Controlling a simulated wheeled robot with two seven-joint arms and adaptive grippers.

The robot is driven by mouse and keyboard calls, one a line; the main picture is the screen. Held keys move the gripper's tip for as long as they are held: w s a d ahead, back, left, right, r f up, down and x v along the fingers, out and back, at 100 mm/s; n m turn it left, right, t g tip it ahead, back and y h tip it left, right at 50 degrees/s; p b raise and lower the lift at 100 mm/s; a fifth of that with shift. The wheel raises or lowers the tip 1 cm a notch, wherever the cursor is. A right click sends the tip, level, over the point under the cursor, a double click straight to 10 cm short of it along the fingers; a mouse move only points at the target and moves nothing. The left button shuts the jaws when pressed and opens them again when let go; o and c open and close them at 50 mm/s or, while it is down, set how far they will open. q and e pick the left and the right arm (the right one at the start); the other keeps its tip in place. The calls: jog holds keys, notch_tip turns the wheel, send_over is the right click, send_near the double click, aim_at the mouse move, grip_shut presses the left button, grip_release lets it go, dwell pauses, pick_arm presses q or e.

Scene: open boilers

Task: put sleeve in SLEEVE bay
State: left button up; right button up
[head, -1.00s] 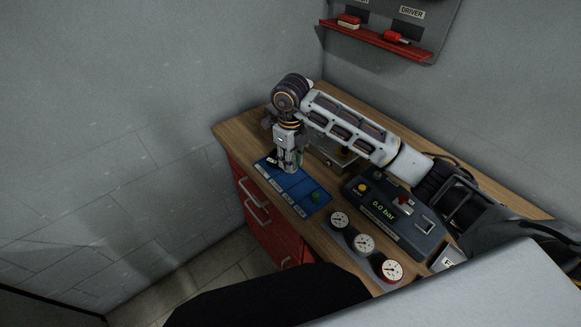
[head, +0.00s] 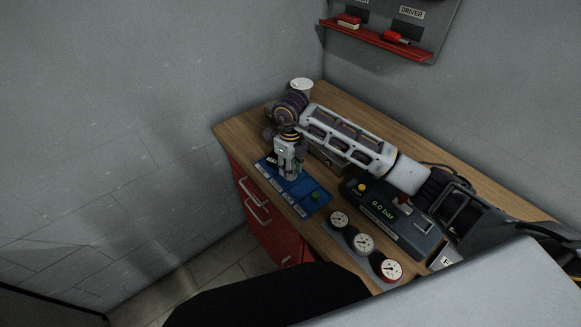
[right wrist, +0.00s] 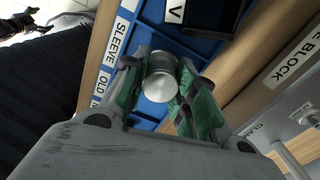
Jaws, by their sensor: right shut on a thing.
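My right gripper (head: 288,177) is over the blue sectioned tray (head: 305,207) on the wooden bench. In the right wrist view its green-padded fingers (right wrist: 165,88) are shut on a silvery cylindrical sleeve (right wrist: 160,78). The sleeve is in front of the blue bay beside the SLEEVE label (right wrist: 117,40); an OLD label (right wrist: 101,83) follows along the rim. I cannot tell whether the sleeve touches the bay floor. In the head view the gripper mostly hides it. My left gripper is not in view.
A pressure console (head: 395,217) and several gauges (head: 364,243) stand to the right.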

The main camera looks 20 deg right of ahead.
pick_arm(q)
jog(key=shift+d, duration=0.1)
pick_arm(e)
jog(key=shift+f, duration=0.1)
jog(key=o, duration=1)
jog(key=shift+o, duration=0.2)
notch_tip(320, 180, up, 10)
jog(key=shift+f+b, duration=0.15)
jog(key=shift+b, duration=0.45)
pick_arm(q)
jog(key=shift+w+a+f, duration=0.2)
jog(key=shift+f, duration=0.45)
pick_arm(e)
notch_tip(320, 180, up, 3)
jog(key=shift+f, duration=0.2)
